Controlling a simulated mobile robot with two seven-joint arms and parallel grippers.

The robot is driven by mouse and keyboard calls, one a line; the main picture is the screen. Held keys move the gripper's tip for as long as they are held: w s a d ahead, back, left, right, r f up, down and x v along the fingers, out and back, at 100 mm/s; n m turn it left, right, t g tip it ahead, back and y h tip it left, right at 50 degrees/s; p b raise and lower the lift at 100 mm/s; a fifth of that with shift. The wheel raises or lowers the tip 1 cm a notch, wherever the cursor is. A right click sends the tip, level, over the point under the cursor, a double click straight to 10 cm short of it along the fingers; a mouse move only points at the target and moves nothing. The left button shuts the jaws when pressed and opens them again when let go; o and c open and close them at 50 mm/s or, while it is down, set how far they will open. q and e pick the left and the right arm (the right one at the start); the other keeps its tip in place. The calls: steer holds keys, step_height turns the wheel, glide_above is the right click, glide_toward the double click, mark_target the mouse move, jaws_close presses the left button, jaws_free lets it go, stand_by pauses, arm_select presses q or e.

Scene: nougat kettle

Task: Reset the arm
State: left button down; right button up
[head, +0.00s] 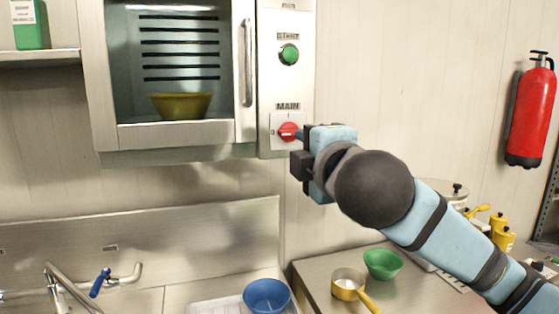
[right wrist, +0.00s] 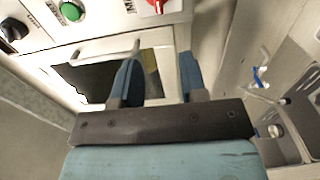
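My right arm comes in from the right in the head view. Its gripper (head: 301,136) is beside the red MAIN switch (head: 288,132) on the control panel (head: 287,85). In the right wrist view the two blue fingers of this gripper (right wrist: 160,75) stand apart with nothing between them. The red switch (right wrist: 155,5) shows at the top edge there, beyond the fingertips; whether a finger touches it I cannot tell. My left gripper is in neither view.
Left of the panel is a glass-door cabinet (head: 178,134) with a yellow bowl (head: 181,106) inside. Below are a blue bowl (head: 267,296), a green bowl (head: 383,264), a small pan (head: 347,284) and a tap (head: 62,284). A fire extinguisher (head: 531,112) hangs at the right.

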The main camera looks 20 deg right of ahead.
steer(key=w+a+f+m+g+y+p, duration=0.1)
steer(key=w+a+f+m+g+y, duration=0.1)
steer(key=f, duration=0.7)
steer(key=w+a+f+m+g+y, duration=0.1)
steer(key=w+f, duration=0.2)
steer(key=f, duration=0.6)
steer(key=s+f+m+g, duration=0.1)
steer(key=s+f+m, duration=0.2)
steer(key=f, duration=0.7)
steer(key=s+d+f+m+g+p, duration=0.1)
steer(key=s+f+m, duration=0.2)
steer(key=f, duration=0.8)
steer(key=s+d+f+m+g+p, duration=0.1)
steer(key=s+f+m, duration=0.1)
steer(key=s+f, duration=0.4)
steer(key=shift+s+d+f+m+y, duration=0.1)
steer(key=shift+s+f+m+y, duration=0.1)
steer(key=shift+f, duration=1.1)
steer(key=shift+s+f+m+y, duration=0.15)
steer(key=shift+f+m+y, duration=0.05)
steer(key=shift+f, duration=1.1)
steer(key=s+d+f+m+g+h+p, duration=0.1)
steer(key=s+d+f+m, duration=0.2)
steer(key=s+f, duration=0.7)
steer(key=s, duration=0.3)
steer(key=shift+s+f+m, duration=0.15)
steer(key=shift+f+m, duration=0.05)
steer(key=shift+m, duration=0.2)
